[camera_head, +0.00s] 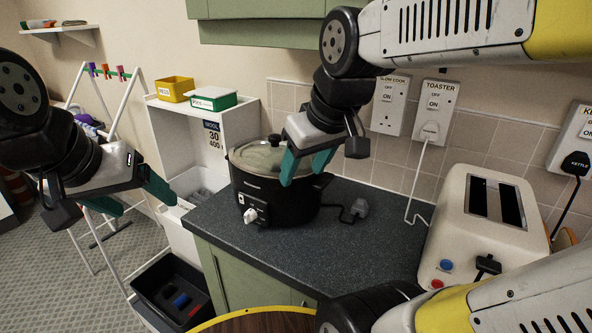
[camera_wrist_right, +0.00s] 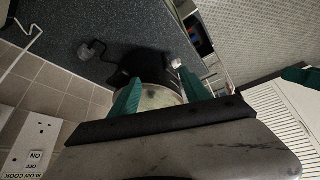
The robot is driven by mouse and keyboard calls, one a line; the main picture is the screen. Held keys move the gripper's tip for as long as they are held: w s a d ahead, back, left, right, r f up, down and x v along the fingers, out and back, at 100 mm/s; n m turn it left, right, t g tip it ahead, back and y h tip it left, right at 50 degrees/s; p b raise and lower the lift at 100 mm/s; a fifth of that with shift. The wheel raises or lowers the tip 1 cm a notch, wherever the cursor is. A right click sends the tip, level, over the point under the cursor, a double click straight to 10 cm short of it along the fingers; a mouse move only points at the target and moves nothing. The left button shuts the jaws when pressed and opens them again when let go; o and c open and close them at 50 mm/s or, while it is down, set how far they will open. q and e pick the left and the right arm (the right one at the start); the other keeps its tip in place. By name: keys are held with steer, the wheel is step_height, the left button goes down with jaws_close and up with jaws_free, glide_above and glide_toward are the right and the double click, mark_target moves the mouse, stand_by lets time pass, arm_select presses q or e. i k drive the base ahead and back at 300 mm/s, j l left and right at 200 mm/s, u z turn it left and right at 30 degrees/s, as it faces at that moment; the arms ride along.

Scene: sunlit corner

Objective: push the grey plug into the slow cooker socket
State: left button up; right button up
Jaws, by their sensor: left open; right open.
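The grey plug (camera_head: 360,208) lies on the dark counter to the right of the slow cooker (camera_head: 262,190), joined to it by a black cord. It also shows in the right wrist view (camera_wrist_right: 92,48). The slow cooker socket (camera_head: 389,106), marked SLOW COOK, is on the wall above, with empty holes; its plate also shows in the right wrist view (camera_wrist_right: 32,145). My right gripper (camera_head: 306,166) is open and empty, in front of the cooker's right side in the head view, left of the plug. My left gripper (camera_head: 132,198) is open and empty, left of the counter.
The toaster socket (camera_head: 431,125) holds a white plug, and the kettle socket (camera_head: 588,140) a black one. A toaster (camera_head: 490,215) stands on the counter's right. A white shelf unit (camera_head: 225,120) stands behind the cooker. Counter (camera_head: 370,250) in front of the grey plug is clear.

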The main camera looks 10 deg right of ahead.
mark_target(360, 208)
steer(key=z, duration=1.25)
